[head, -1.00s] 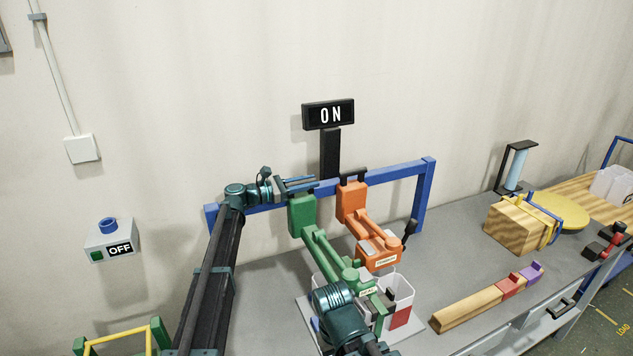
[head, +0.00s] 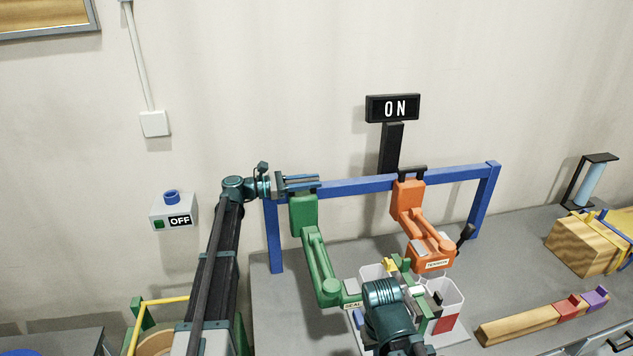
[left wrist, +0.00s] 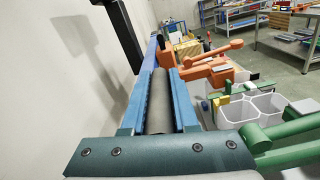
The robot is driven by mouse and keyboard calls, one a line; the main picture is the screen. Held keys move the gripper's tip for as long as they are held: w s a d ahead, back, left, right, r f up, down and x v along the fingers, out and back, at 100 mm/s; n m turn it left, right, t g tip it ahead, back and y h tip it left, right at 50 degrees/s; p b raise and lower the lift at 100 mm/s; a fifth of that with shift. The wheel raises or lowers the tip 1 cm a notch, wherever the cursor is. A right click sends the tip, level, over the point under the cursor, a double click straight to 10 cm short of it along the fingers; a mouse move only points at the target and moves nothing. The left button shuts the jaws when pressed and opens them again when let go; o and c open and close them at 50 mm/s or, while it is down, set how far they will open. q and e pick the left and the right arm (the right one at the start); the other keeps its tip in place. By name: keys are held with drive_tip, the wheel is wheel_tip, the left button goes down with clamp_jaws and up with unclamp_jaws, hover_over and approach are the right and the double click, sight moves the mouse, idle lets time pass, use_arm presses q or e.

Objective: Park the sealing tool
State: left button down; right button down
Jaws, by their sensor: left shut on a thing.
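The green sealing tool (head: 304,214), with its long jointed arm labelled SEAL, is upright in front of the left end of the blue rail (head: 352,187). My left gripper (head: 302,182) is shut on its top, level with the rail. In the left wrist view a grey bar (left wrist: 160,108) lies between the blue fingers, and the tool's green arm (left wrist: 285,143) shows at lower right. I cannot tell whether the tool touches the rail. My right wrist (head: 388,305) is in front of the bins; its fingertips are hidden.
The orange tensioner (head: 408,197) hangs on the rail to the right. White bins (head: 453,291) stand below. A wooden bar (head: 520,325) lies on the grey bench at right.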

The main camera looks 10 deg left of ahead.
use_arm(q)
drive_tip(key=shift+a, duration=0.15)
drive_tip(key=c, duration=1.1)
unclamp_jaws()
drive_tip(key=shift+s+f, duration=0.1)
drive_tip(key=o, duration=0.4)
drive_tip(key=shift+a, duration=0.25)
drive_tip(key=shift+d, duration=0.15)
drive_tip(key=v, duration=1.3)
drive_tip(key=shift+s+a, duration=0.2)
drive_tip(key=shift+a, duration=0.15)
drive_tip(key=shift+a, duration=0.1)
